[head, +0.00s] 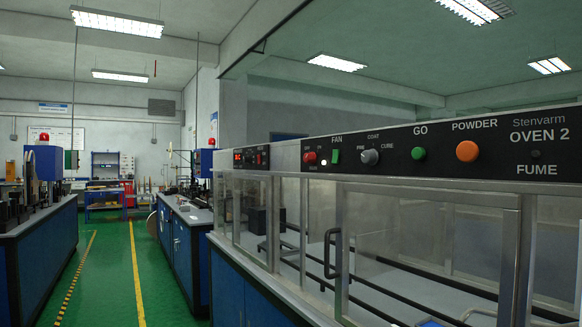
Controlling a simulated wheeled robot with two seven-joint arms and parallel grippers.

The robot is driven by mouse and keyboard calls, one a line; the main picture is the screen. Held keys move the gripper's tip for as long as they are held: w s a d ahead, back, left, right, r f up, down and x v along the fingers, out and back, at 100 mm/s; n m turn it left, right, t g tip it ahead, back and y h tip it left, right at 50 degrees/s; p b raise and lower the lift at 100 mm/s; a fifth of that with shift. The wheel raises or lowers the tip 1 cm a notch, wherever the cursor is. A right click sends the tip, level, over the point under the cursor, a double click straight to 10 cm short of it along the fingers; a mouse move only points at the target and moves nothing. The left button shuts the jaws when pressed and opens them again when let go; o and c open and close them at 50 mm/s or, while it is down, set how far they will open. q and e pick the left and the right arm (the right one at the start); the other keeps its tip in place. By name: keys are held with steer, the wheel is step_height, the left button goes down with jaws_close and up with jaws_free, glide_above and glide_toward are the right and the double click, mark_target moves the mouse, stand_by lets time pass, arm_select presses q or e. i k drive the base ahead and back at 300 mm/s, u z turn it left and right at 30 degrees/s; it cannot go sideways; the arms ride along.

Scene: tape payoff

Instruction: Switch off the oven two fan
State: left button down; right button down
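The oven two control panel (480,160) runs along the top of the glass-fronted oven at the right, labelled "Stenvarm OVEN 2". To the right are a grey rotary knob (369,157), a green GO button (418,153) and an orange POWDER button (467,151). Neither of my grippers is in view.
The oven's glass door (420,250) has a dark handle (332,253) and looks closed. A second, smaller panel (251,157) with a red display is farther left. Blue benches (180,250) flank a green aisle (115,270) with yellow lines, which is clear.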

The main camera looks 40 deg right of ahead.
mark_target(336, 152)
steer(key=i, duration=0.4)
steer(key=z, duration=2.4)
